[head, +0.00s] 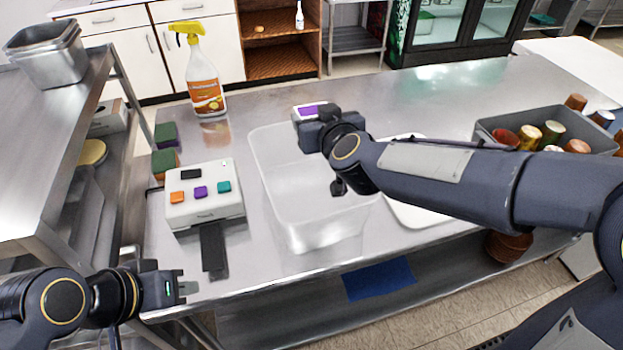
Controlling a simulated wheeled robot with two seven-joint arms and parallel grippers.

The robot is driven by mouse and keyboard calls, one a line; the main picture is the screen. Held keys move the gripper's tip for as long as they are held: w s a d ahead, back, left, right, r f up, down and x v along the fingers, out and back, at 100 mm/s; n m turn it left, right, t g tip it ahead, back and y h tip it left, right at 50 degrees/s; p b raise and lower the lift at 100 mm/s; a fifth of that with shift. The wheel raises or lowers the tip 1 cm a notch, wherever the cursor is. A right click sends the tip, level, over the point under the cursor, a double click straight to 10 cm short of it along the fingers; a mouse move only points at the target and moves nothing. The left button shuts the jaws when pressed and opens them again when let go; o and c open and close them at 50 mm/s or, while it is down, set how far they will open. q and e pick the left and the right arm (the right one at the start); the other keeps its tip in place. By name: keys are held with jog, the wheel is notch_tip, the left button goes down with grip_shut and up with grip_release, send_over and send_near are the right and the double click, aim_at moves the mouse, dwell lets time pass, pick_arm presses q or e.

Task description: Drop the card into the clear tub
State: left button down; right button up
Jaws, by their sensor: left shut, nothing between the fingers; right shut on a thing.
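The clear tub (285,222) stands on the steel counter, right of a white box with coloured squares. My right gripper (310,124) is above the tub's back part, shut on a white card with a purple patch (311,109). The card shows at the gripper's far side, and part of it is hidden by the gripper. My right arm covers the tub's right rim. My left gripper (186,288) is shut and empty at the counter's front left edge, away from the tub.
The white box (204,210) has a black strip (213,252) at its front. A grey bin of cans (488,124) and a white board (425,212) lie right. The back middle counter is clear.

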notch_tip(320, 180, down, 6)
jog(key=b, duration=0.6)
jog(key=shift+r, duration=0.2)
jog(key=o, duration=1)
jog(key=shift+s, duration=0.1)
jog(key=p+v, duration=0.2)
jog(key=v, duration=0.5)
jog(key=shift+s+r+p, duration=0.1)
jog(key=shift+s+p, duration=0.25)
jog(key=shift+p, duration=0.05)
